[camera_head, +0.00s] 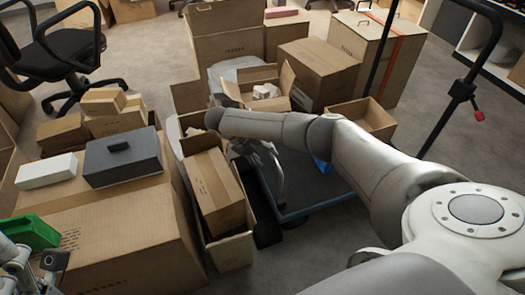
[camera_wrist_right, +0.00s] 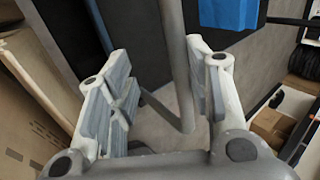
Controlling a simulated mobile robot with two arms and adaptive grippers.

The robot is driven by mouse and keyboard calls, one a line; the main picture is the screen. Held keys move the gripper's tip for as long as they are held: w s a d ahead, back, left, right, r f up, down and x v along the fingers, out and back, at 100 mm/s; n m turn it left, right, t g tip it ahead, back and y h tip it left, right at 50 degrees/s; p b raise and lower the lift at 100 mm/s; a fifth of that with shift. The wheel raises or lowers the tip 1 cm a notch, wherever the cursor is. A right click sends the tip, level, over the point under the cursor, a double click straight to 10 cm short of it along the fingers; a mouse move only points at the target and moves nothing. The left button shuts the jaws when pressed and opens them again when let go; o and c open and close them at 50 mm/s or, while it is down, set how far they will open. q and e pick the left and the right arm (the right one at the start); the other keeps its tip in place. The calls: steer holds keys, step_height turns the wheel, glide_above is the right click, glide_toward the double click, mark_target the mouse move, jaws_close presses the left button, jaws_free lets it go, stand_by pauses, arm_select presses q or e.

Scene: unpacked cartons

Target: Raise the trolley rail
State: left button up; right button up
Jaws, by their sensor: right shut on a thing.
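The trolley has a low dark platform with a blue edge (camera_head: 305,210), partly hidden behind my right arm. A grey trolley rail (camera_wrist_right: 172,45) runs between the fingers of my right gripper (camera_wrist_right: 160,95) in the right wrist view, and the gripper is shut on it. In the head view my right gripper (camera_head: 268,172) is beside the trolley's left side, largely hidden by the forearm. A black upright handle (camera_head: 452,105) with a red knob stands at the right. My left gripper (camera_head: 40,268) is only partly in view at the lower left; its jaw state is unclear.
An open carton (camera_head: 213,190) stands close left of the right gripper. A large carton (camera_head: 125,235) bears a dark grey box (camera_head: 122,158) and a white box (camera_head: 46,171). A green tray (camera_head: 32,232) is near my left gripper.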

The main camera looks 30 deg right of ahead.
steer(key=shift+a+f, duration=0.15)
steer(key=shift+a, duration=0.15)
steer(key=v, duration=1.2)
steer(key=shift+d, duration=0.35)
